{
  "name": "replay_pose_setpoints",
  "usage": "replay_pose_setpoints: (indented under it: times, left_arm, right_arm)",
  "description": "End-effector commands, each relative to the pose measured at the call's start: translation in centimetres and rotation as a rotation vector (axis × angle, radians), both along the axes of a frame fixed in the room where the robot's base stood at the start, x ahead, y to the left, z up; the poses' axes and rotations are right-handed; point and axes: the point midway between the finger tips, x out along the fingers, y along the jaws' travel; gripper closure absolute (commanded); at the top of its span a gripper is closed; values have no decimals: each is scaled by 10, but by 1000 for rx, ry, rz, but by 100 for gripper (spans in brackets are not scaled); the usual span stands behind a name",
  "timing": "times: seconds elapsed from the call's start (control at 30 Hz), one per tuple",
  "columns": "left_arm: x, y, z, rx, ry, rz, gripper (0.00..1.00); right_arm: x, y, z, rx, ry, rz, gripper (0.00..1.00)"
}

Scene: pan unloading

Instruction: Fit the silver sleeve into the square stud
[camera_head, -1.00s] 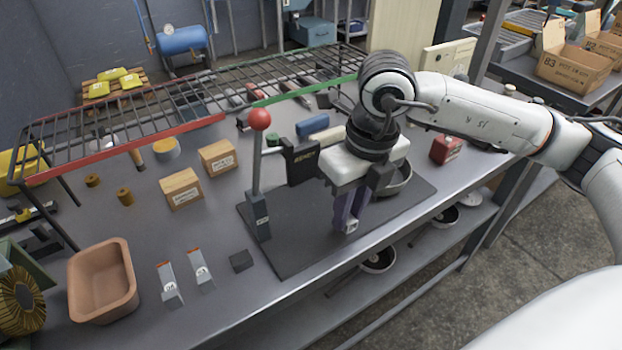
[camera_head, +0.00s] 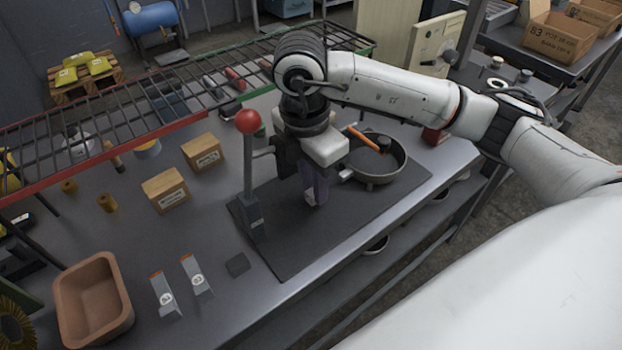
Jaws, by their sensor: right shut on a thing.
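My right gripper (camera_head: 316,196) points down over the dark mat (camera_head: 345,232), to the right of the lever with the red ball. It is shut on a small silver piece (camera_head: 310,197), probably the silver sleeve; only a little of it shows between the fingers. Two more silver pieces with orange tops and round labels, one nearer (camera_head: 165,297) and one farther (camera_head: 197,277), stand on the bench at the lower left. A small dark square block (camera_head: 238,265) lies beside the mat's left edge; I cannot tell if it is the square stud. My left gripper is out of view.
The lever (camera_head: 250,180) stands upright at the mat's left. A pan (camera_head: 377,180) with an orange-handled tool is right of my gripper. Two cardboard boxes (camera_head: 166,190) (camera_head: 202,152), a brown tray (camera_head: 93,300) and a wire rack (camera_head: 110,128) are to the left and behind.

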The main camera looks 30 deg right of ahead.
Motion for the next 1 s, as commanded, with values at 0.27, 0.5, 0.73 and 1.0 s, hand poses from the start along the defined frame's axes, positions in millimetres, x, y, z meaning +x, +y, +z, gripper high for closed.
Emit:
replay_pose_setpoints:
  times: [0.27, 0.5, 0.73, 1.0]
  left_arm:
    - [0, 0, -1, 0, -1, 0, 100]
    - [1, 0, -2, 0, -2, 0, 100]
    - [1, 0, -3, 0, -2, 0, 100]
    - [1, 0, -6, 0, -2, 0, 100]
  right_arm:
    - [2, -4, 1, 9, -7, -5, 100]
    - [3, -17, 0, 5, -6, -5, 100]
    - [4, -29, 0, 5, -5, -6, 100]
    - [4, -41, 0, 5, -4, -4, 100]
